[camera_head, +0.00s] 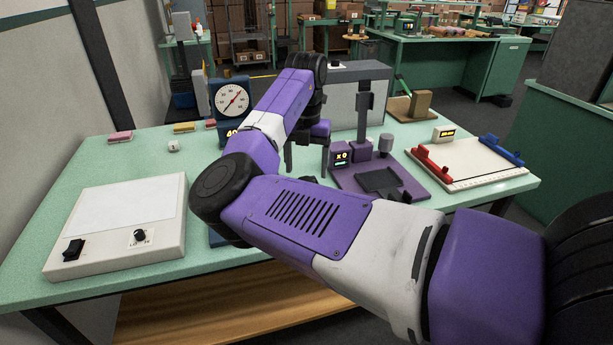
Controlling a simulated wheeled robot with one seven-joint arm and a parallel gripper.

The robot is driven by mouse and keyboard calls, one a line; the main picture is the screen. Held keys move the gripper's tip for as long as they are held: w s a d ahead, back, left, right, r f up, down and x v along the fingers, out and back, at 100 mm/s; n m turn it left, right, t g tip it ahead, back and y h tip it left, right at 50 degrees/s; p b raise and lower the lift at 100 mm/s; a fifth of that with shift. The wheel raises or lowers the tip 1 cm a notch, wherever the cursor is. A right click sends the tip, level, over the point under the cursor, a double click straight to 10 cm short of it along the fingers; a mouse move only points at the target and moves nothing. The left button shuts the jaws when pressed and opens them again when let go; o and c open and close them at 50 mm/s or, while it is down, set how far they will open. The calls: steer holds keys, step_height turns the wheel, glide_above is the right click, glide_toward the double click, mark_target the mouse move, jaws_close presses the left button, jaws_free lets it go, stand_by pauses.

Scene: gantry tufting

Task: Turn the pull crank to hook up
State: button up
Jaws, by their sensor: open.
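My gripper (307,160) is open, with its two dark fingers pointing down over the middle of the green table. It is left of a purple machine (408,172) that has a dark upright post, a small display reading about "x 0" (342,155) and a grey knob-like part (386,144). I see nothing held between the fingers. I cannot make out a pull crank for certain; the grey part may belong to it, but its marking is too small to read. My arm crosses the front of the view and hides part of the table and the machine's near edge.
A white light box (120,218) with a switch and dial stands at left. A dial gauge (232,100) stands behind my arm. A grey box (345,100) stands at the back. A white board (470,163) with red and blue bars lies at right. Bare table (130,160) shows at left.

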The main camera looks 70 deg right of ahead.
steer(key=shift+r, duration=2)
